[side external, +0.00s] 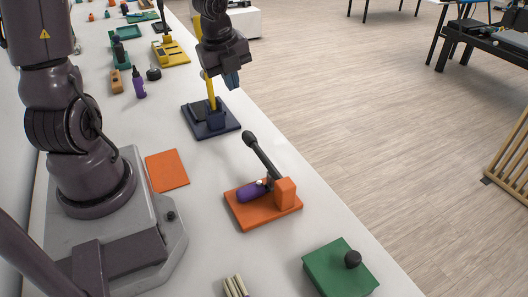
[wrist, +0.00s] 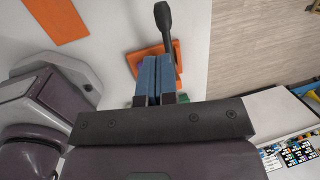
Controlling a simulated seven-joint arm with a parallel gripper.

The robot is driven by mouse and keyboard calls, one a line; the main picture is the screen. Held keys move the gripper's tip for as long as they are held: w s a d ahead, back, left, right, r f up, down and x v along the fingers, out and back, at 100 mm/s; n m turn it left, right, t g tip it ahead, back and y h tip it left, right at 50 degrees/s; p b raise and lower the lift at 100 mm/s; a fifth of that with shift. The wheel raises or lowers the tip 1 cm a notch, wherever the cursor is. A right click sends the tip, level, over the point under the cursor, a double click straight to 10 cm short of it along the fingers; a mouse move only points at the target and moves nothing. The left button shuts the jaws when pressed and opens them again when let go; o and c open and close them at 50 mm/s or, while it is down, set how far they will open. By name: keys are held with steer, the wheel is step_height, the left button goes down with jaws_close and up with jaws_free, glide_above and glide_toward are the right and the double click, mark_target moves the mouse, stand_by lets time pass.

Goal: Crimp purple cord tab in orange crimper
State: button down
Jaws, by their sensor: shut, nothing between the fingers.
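The orange crimper (side external: 266,214) sits on the white bench in the side external view, with its black lever (side external: 264,157) raised and tilted. A purple piece (side external: 250,192) with a pale tip, apparently the cord tab, lies on the crimper's base beside the orange block. My gripper (side external: 232,80) is shut and empty, raised above the bench beyond the crimper and apart from it. In the wrist view, the blue fingers (wrist: 153,78) are together, with the crimper (wrist: 142,54) and its lever (wrist: 165,33) beyond them. The fingers partly hide the crimper, and the purple piece cannot be made out clearly there.
A navy device (side external: 203,123) with a yellow lever stands near my gripper. An orange mat (side external: 167,170) lies left of the crimper, and a green block (side external: 335,270) with a black knob stands in front. Beige sticks (side external: 236,287) lie near the bottom edge. The bench's right edge is close.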

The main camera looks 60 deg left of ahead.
mark_target(250, 133)
steer(key=c, duration=1.7)
jaws_free()
steer(key=o, duration=0.3)
steer(key=shift+w+d+f, duration=0.1)
steer(key=shift+d, duration=0.3)
steer(key=o, duration=0.6)
steer(key=shift+m+g+h, duration=0.6)
steer(key=w+d+f, duration=0.1)
steer(key=w+d, duration=0.1)
steer(key=w+f, duration=0.1)
steer(key=w, duration=0.1)
steer(key=shift+w+d+f, duration=0.1)
steer(key=shift+d+f, duration=0.2)
steer(key=shift+d, duration=0.1)
steer(key=a+f+g, duration=0.1)
steer(key=f, duration=0.3)
steer(key=a+f+n+g, duration=0.1)
steer(key=f, duration=0.4)
steer(key=a+f+g, duration=0.1)
steer(key=f, duration=0.3)
steer(key=shift+s+a+f, duration=0.15)
steer(key=shift+s+f, duration=0.1)
steer(key=shift+s, duration=0.05)
jaws_close()
